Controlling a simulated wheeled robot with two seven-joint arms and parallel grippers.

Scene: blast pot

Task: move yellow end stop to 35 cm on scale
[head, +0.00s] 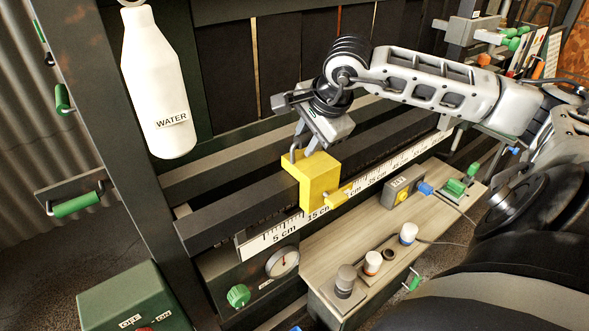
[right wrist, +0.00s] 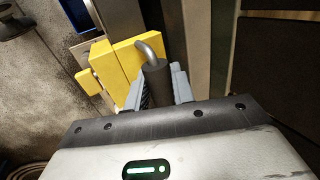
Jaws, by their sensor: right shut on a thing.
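The yellow end stop (head: 317,178) sits on the dark rail (head: 235,213), with its front face just above the 15 cm label of the white scale (head: 270,240). A small yellow knob sticks out of its front. My right gripper (head: 300,143) is above the end stop and shut on its upright handle. In the right wrist view the fingers (right wrist: 162,88) close around the dark grip of a bent metal handle, and the yellow block (right wrist: 118,68) shows beyond it. The scale runs up to the right, and its farther labels are too small to read surely. My left gripper is not in view.
A white WATER bottle (head: 158,85) hangs at the left. A wooden shelf (head: 345,245) with several knobs and a grey-yellow box (head: 403,187) lies in front of the scale. A round gauge (head: 283,262) is below it. The rail right of the end stop looks clear.

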